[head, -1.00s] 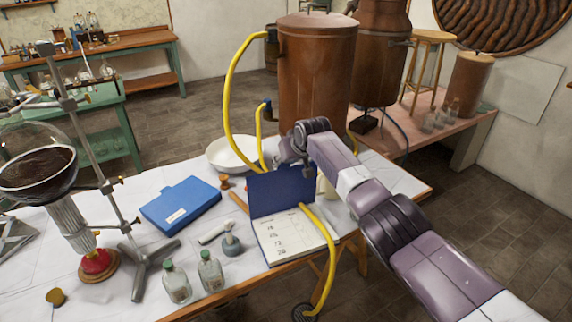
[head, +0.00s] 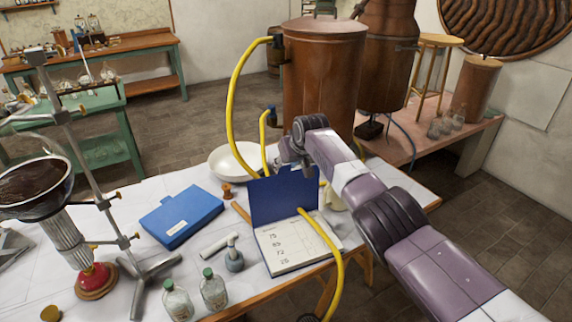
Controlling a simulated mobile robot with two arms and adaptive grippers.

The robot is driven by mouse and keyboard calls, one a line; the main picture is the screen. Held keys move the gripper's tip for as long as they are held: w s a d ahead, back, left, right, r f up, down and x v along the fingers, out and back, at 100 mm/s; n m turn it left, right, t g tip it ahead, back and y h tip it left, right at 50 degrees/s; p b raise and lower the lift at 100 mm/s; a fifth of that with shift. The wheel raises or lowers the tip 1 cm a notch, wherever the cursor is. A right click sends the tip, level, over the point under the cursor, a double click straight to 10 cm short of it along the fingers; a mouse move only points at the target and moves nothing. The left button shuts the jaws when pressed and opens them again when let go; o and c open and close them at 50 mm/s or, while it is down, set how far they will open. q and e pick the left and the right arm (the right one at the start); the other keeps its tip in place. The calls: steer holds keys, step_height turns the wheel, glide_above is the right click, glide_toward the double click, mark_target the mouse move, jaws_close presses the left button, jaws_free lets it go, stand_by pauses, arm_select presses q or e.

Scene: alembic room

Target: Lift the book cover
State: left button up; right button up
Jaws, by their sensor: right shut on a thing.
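A book lies at the table's front right with its dark blue cover (head: 284,197) raised nearly upright along the far side. Its white page (head: 290,243) faces up and shows handwritten numbers. My right gripper (head: 290,165) is at the top edge of the cover, shut on it; the fingertips are partly hidden by the cover and my wrist. My right arm reaches in from the lower right. A yellow hose crosses the right part of the page. My left gripper is not in view.
A blue case (head: 182,216) lies left of the book. A white bowl (head: 236,160) and a large copper vessel (head: 322,75) stand behind. Two bottles (head: 214,288), a metal stand (head: 150,275) and a yellow hose (head: 325,240) crowd the near table.

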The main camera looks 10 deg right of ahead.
steer(key=shift+w+r, duration=0.1)
stand_by(0.4)
steer(key=o, duration=0.9)
steer(key=shift+c, duration=0.2)
steer(key=v, duration=1.2)
